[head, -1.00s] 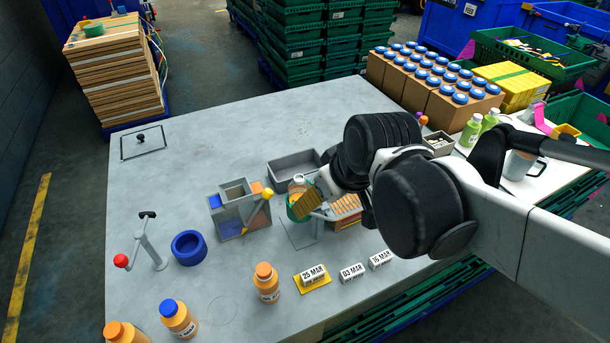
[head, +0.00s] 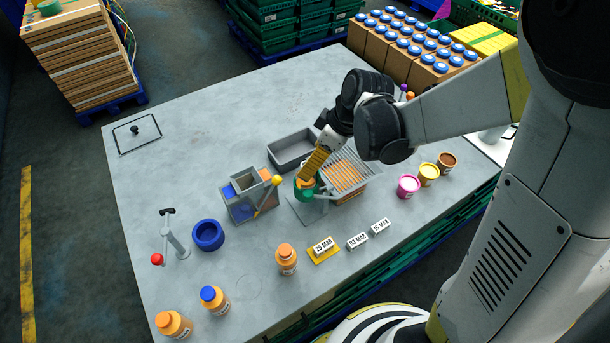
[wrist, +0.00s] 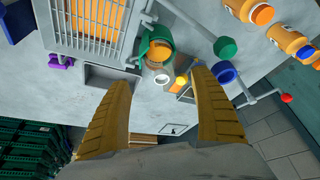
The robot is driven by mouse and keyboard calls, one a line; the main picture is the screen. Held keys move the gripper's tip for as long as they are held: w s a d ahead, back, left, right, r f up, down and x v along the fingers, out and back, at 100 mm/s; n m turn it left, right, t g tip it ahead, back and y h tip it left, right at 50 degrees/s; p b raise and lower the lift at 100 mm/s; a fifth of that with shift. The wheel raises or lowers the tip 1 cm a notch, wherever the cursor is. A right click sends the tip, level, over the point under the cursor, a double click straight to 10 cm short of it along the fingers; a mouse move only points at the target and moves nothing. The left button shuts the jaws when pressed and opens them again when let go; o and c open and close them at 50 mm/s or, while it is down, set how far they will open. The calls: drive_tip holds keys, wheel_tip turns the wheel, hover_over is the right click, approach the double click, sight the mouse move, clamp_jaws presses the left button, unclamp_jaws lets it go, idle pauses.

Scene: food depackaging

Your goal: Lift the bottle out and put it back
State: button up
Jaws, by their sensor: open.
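The bottle (wrist: 157,73) sits in a green ring holder (wrist: 155,45). In the head view the green holder (head: 301,193) stands on a grey stand beside the grated box, and my gripper's yellow finger hides much of the bottle. My gripper (wrist: 160,80) is open, its two yellow fingers on either side of the bottle's mouth end with gaps visible. The gripper (head: 305,179) also shows in the head view, coming down over the holder.
A box with a slatted grate (head: 345,172) stands right of the holder, a grey tray (head: 293,151) behind it. A divided bin (head: 249,195) with a yellow-knobbed lever is at left. Orange bottles (head: 286,260), date blocks (head: 357,241) and small cups (head: 408,187) stand nearby.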

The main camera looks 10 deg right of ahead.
drive_tip(key=b+x, duration=0.1)
drive_tip(key=x, duration=0.4)
drive_tip(key=shift+a+f, duration=0.1)
drive_tip(key=shift+a, duration=0.05)
clamp_jaws()
drive_tip(key=shift+s, duration=0.1)
